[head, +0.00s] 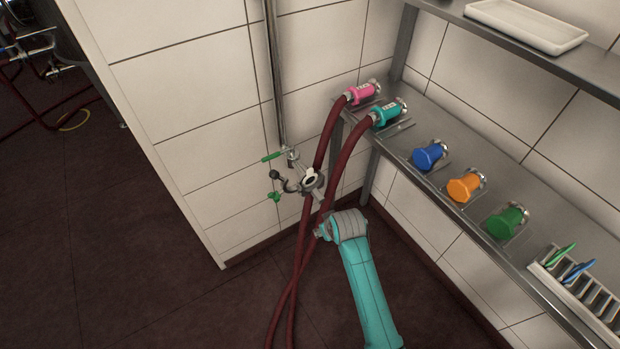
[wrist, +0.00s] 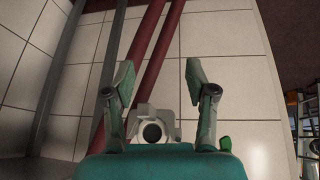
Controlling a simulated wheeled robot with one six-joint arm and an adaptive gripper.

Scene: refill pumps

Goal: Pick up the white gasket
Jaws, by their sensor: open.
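A pale ring (head: 311,181), which looks like the white gasket, sits around a dark opening at the end of the grey pipe fitting near the wall corner. In the wrist view a pale ring-shaped part (wrist: 152,132) with a black hole shows low in the middle, just above my teal gripper body. My gripper (wrist: 160,78) is open. Its two fingers stand apart on either side of that part, with nothing visibly held between them. I cannot tell whether either finger touches it. In the head view my arm reaches up to the fitting from below.
Two dark red hoses (head: 333,140) hang from the shelf close beside the fitting. A green valve handle (head: 273,156) sticks out left of it. The metal shelf (head: 405,150) at right holds pink, teal, blue, orange and green couplings. Open floor (head: 110,240) lies at left.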

